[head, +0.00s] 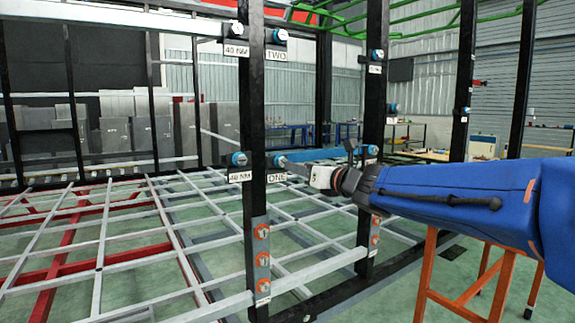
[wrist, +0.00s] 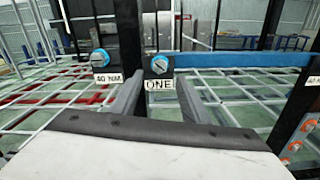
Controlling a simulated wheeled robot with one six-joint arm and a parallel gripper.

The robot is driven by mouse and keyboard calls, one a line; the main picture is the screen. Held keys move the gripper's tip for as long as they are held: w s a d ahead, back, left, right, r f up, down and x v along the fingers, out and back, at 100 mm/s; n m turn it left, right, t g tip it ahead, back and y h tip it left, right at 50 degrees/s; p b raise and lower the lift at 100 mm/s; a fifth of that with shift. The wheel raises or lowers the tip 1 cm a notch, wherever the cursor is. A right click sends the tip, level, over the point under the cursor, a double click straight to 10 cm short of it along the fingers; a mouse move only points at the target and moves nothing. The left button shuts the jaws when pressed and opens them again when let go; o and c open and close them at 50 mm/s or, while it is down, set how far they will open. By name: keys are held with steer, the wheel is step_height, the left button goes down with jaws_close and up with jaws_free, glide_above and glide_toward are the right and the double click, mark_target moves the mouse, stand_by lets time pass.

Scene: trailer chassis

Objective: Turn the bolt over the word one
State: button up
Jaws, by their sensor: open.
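The bolt over the word ONE (head: 279,160) has a blue ring and a pale head, on a black upright post. In the wrist view this bolt (wrist: 158,65) appears ahead, between and slightly above my fingertips. The ONE label (wrist: 160,85) is white and sits just below it. My gripper (head: 297,166) reaches in from the right in the head view, close to the bolt. In the wrist view my gripper (wrist: 160,84) is open, with one finger on each side of the label and nothing between them. I cannot tell the exact gap to the bolt.
A similar bolt (head: 239,158) sits left on the post above a 40 NM label (head: 239,177). Higher up is the TWO label (head: 277,55) with its bolt (head: 280,36). Orange bolts (head: 262,232) line the lower post. An orange stand (head: 420,290) is beneath my arm.

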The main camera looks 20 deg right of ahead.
mark_target(283, 162)
steer(key=x, duration=0.7)
steer(key=shift+w+a, duration=0.1)
steer(key=shift+w, duration=0.25)
steer(key=c, duration=1.1)
